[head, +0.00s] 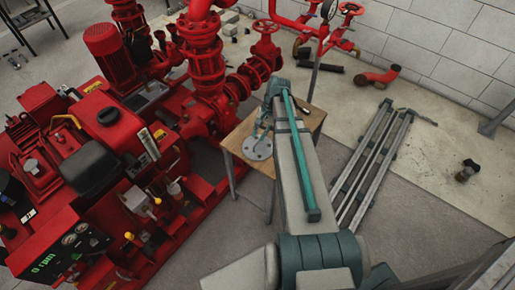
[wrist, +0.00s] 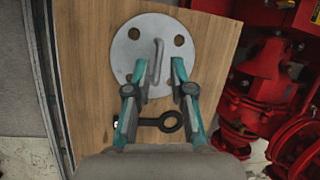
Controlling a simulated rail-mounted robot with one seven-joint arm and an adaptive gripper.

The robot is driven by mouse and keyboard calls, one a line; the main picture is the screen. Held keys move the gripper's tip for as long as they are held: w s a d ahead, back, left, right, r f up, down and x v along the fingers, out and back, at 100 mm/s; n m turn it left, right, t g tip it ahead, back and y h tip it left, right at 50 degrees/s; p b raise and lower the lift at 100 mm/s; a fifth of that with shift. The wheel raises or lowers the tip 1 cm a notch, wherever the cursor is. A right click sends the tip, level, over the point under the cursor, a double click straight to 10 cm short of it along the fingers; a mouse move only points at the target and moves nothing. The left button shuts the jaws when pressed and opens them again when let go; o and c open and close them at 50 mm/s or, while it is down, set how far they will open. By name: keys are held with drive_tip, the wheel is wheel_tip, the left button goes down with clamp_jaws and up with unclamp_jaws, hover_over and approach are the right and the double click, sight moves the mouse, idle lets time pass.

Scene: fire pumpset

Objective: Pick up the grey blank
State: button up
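The grey blank (wrist: 126,33) is a round flat plate with bolt holes and a raised bar handle (wrist: 156,62) on its face. It lies on a small wooden table (wrist: 85,105). In the head view the blank (head: 259,150) shows on the table (head: 232,141), partly covered by my arm and gripper. My gripper (wrist: 155,72) is open, with its two teal-edged fingers apart over the lower part of the plate. The handle stands between the fingertips; I see a gap on each side of it.
A dark wrench-like tool (wrist: 162,122) with a ring end lies on the table below the blank. The red pumpset (head: 110,130) stands close to the table's left in the head view. A folded ladder (head: 372,165) lies on the floor to the right.

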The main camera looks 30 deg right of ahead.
sight(258, 142)
drive_tip(key=d+r+m, duration=0.2)
drive_tip(key=d, duration=0.3)
drive_tip(key=shift+t+y, duration=0.3)
drive_tip(key=shift+y, duration=0.1)
drive_tip(key=x, duration=0.3)
drive_tip(key=w+x, duration=0.1)
drive_tip(key=x, duration=0.1)
drive_tip(key=shift+a+r+p, duration=0.15)
drive_tip(key=shift+a+p, duration=0.15)
drive_tip(key=shift+a+p+x, duration=0.25)
drive_tip(key=shift+p+x, duration=0.5)
drive_tip(key=shift+x, duration=1.95)
drive_tip(key=shift+s+r, duration=0.15)
clamp_jaws()
